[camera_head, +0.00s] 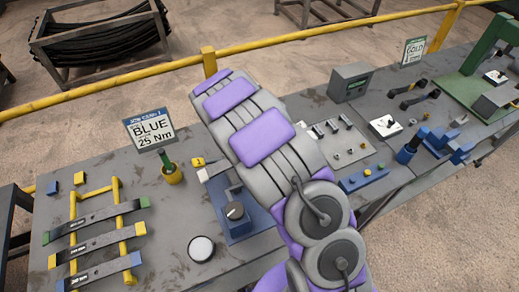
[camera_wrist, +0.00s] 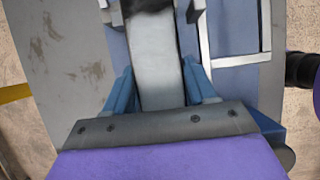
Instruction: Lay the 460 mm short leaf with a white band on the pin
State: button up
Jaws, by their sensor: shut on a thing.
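In the wrist view, my gripper (camera_wrist: 160,88) has blue fingers shut on the sides of a flat strip, the leaf (camera_wrist: 155,55). The leaf is pale grey to white along most of its visible length and dark at the top edge of the view. In the head view, my arm hides my gripper and most of what lies under it. A small pale piece (camera_head: 213,170) shows at the arm's left edge; I cannot tell whether it is the leaf's end. I cannot make out the pin in either view.
A yellow rack (camera_head: 77,205) at left holds three leaves with coloured ends. Beside my arm stand a blue dial fixture (camera_head: 240,228), a yellow cup (camera_head: 172,174) and a "BLUE 25 Nm" sign (camera_head: 151,129). A grey box (camera_head: 350,82) and green press (camera_head: 482,50) stand right.

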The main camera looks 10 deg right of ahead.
jog(key=shift+f, duration=0.9)
dwell(0.3)
jog(key=o, duration=1.5)
jog(key=shift+r+p, duration=2.65)
jog(key=shift+r, duration=0.8)
